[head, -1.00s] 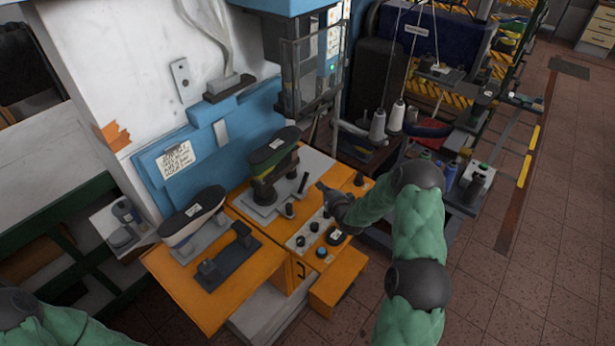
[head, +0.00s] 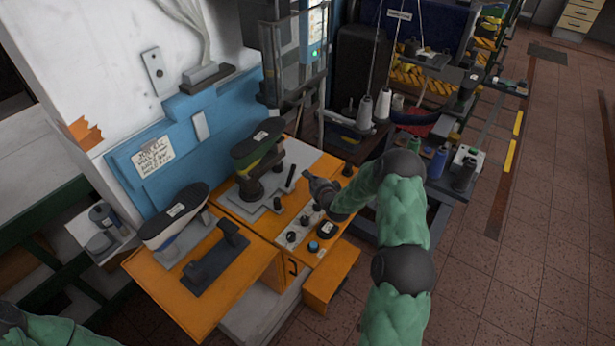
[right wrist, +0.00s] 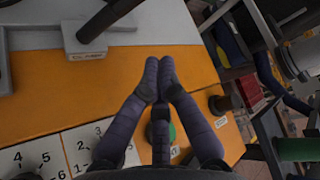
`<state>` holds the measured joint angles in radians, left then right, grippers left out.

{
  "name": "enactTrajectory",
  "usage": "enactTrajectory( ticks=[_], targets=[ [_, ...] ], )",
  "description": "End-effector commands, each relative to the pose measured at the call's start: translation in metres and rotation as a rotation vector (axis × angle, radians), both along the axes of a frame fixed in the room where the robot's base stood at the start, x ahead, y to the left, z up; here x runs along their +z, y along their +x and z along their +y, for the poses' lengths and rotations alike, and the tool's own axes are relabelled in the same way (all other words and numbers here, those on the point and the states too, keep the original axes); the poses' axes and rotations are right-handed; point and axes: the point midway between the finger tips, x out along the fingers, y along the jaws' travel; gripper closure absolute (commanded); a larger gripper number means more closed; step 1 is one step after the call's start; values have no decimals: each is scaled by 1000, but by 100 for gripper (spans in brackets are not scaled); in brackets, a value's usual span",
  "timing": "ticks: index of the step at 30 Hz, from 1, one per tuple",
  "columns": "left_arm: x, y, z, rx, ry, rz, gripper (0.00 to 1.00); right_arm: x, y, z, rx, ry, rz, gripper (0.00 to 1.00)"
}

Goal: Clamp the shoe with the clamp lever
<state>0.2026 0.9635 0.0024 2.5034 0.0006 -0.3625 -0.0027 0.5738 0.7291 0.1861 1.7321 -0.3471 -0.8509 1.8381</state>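A dark shoe with a green band (head: 262,150) sits sole up on a stand at the back of the orange machine table. A second black shoe with a white side (head: 175,216) sits on the left stand. The clamp lever (head: 290,178) is a dark upright rod right of the green-banded shoe. In the right wrist view the lever (right wrist: 106,20) rises tilted from a labelled grey block at top left. My right gripper (head: 314,186) is just right of the lever and apart from it. Its fingertips (right wrist: 159,68) meet with nothing visible between them. My left gripper is out of view; only its arm shows.
A panel of numbered knobs (head: 300,233) lies in front of the lever, below my right gripper. A dark bracket (head: 216,258) stands on the left orange top. The blue machine wall (head: 185,135) closes the back. Thread cones (head: 383,104) stand at right.

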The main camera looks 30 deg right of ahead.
Motion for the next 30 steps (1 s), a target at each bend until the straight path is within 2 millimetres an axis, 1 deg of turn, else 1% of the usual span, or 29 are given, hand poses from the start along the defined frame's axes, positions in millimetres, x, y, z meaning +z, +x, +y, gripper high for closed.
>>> enactTrajectory(
  ticks=[9,19,24,30],
  targets=[
    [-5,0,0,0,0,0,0,-18,47,-9,1,0,0,100],
    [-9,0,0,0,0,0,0,-31,82,-16,1,0,0,100],
    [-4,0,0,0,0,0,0,-18,76,-1,1,2,1,100],
    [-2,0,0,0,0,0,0,-10,70,12,1,2,0,100]
  ],
)
